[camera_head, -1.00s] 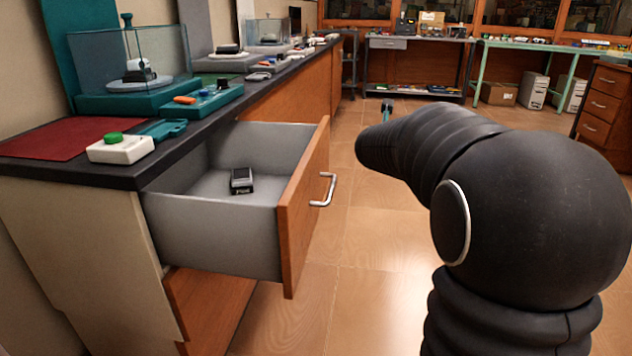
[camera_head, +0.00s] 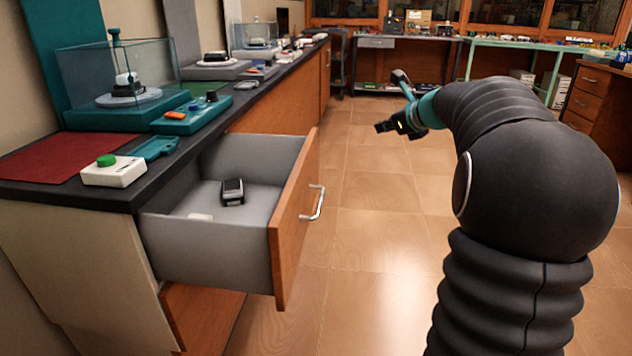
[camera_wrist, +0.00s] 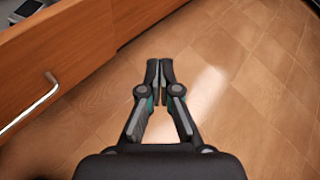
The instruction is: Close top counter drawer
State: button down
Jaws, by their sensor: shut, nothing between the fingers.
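The top counter drawer (camera_head: 215,243) is pulled well out from under the dark counter top. Its wooden front (camera_head: 296,222) carries a silver bar handle (camera_head: 314,203). A small dark device (camera_head: 232,191) and a white item (camera_head: 200,216) lie inside on the grey bottom. My gripper (camera_head: 382,127) is in the air to the right of the drawer front, apart from it. In the wrist view my gripper (camera_wrist: 160,62) is shut and empty above the floor, with the drawer front (camera_wrist: 75,45) and its handle (camera_wrist: 32,107) to its left.
The counter (camera_head: 165,150) holds a red mat (camera_head: 65,155), a white box with a green button (camera_head: 112,171) and a glass-cased scale (camera_head: 122,88). The tiled floor (camera_head: 365,220) right of the drawer is clear. Benches and a wooden drawer cabinet (camera_head: 596,98) stand at the back.

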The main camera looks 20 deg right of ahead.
jog(key=s+a+f+n+g+y, duration=0.1)
jog(key=s+a+n+g+y, duration=0.3)
jog(key=s+a+n, duration=0.15)
jog(key=n+g+y+b, duration=0.2)
jog(key=g, duration=0.3)
send_near(304, 195)
notch_tip(304, 195, down, 4)
jog(key=a, duration=0.3)
jog(key=shift+w+a+f, duration=0.1)
jog(key=shift+w+a, duration=0.05)
jog(key=shift+w, duration=0.2)
jog(key=shift+w+a, duration=0.25)
jog(key=shift+a, duration=0.25)
